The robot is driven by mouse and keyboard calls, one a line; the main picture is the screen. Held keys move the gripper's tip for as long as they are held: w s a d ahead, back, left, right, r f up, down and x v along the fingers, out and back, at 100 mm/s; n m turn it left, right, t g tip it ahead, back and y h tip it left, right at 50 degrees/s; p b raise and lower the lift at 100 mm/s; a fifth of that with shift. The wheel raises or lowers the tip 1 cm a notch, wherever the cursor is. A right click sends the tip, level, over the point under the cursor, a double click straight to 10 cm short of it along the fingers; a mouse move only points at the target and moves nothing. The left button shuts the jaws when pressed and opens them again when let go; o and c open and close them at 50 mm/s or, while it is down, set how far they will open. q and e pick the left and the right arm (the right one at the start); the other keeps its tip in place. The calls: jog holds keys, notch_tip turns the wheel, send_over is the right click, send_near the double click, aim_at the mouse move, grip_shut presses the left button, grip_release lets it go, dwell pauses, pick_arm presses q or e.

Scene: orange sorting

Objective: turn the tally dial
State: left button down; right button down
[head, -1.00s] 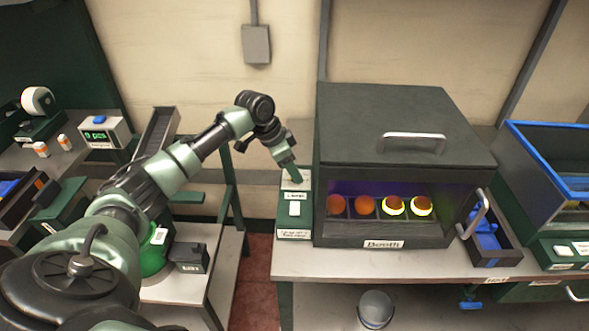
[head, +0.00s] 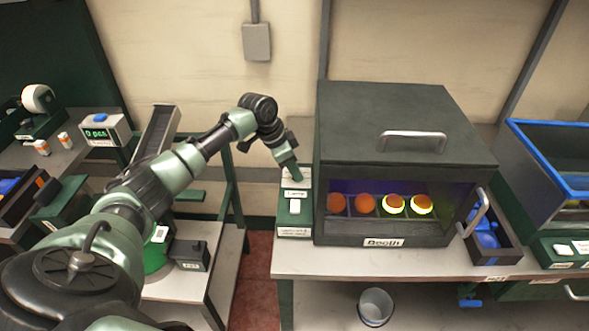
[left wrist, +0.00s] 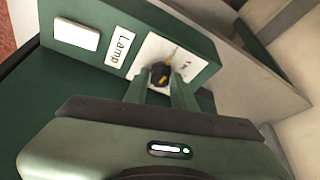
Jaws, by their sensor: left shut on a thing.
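The dial (left wrist: 160,72) is a small dark knob with yellow marks on a white plate (left wrist: 196,68), seen in the left wrist view. It sits on a green control box (head: 294,222) just left of the dark booth, beside a white rocker switch (left wrist: 76,37) and a label reading "Lamp". My left gripper (left wrist: 161,77) has one finger on each side of the knob and is shut on it. In the head view my left gripper (head: 293,172) reaches down to the back of the box and hides the knob. My right gripper is not in view.
The booth (head: 400,120) stands close right of the control box, with several oranges inside, two ringed in glowing yellow. A dark bin (head: 492,240) with blue things sits to its right. A counter display (head: 100,130) stands at far left. A floor gap separates the tables.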

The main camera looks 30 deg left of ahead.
pick_arm(q)
jog(key=m, duration=0.2)
jog(key=shift+w+m+g+h, duration=0.1)
jog(key=shift+m+g+h, duration=0.2)
jog(key=shift+m+h, duration=0.1)
jog(key=m+g+b, duration=0.1)
jog(key=m, duration=0.2)
jog(key=shift+w+m+h, duration=0.15)
jog(key=shift+m+h, duration=0.15)
jog(key=shift+h, duration=0.1)
jog(key=m+g+b, duration=0.2)
jog(key=m+b, duration=0.2)
jog(key=shift+w+f+m, duration=0.1)
jog(key=shift+f+m, duration=0.05)
jog(key=shift+m, duration=0.15)
jog(key=m+g+b, duration=0.2)
jog(key=m+b, duration=0.2)
jog(key=shift+m+b, duration=0.35)
jog(key=shift+m, duration=0.05)
jog(key=shift+y, duration=0.3)
jog(key=c, duration=1.2)
grip_release()
jog(key=shift+o, duration=0.2)
jog(key=shift+r, duration=0.25)
